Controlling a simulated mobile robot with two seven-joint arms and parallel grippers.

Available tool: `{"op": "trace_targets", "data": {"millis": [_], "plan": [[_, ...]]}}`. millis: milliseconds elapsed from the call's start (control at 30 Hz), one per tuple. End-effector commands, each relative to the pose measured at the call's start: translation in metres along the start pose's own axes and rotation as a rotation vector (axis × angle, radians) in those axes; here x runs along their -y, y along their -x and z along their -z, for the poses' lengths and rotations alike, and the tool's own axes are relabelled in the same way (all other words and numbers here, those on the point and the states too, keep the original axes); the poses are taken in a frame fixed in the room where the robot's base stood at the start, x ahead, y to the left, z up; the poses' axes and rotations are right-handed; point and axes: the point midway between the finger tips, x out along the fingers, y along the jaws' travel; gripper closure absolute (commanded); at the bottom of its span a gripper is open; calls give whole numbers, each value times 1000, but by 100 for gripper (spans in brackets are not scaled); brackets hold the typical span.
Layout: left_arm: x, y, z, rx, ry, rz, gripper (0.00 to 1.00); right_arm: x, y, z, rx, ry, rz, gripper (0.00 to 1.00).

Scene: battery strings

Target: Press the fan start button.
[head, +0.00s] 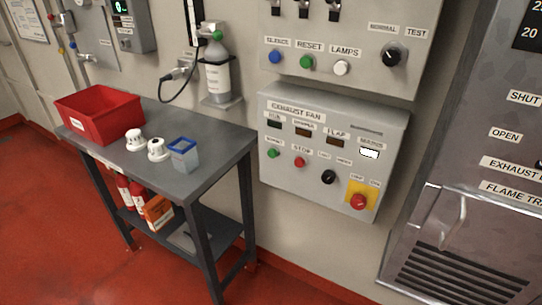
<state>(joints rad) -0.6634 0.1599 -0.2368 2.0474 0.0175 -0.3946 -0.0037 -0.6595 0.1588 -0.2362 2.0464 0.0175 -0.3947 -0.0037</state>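The exhaust fan box (334,148) is a grey panel on the wall, right of the table. Its green button (273,153) is at the left of the lower row, under a small label too blurred to read fully. The red stop button (299,162) is just right of it. A black knob (328,177) and a red knob on a yellow plate (358,201) are further right. Small dark indicator windows sit above, with a lit white one (369,154) under the mains label. Neither of my grippers shows in the head view.
A grey table (205,152) holds a red bin (98,112), two white round devices (157,150) and a blue-rimmed container (183,154). An upper panel (340,66) has another green button, labelled reset (306,62). A metal cabinet (470,190) stands right.

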Motion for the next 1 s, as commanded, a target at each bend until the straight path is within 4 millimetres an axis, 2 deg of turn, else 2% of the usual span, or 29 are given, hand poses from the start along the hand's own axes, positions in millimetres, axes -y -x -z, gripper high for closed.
{"op": "trace_targets", "data": {"millis": [67, 667, 1000], "plan": [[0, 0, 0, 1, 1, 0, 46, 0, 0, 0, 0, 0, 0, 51], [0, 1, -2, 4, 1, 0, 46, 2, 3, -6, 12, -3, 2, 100], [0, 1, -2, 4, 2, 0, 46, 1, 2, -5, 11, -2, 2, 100]]}}
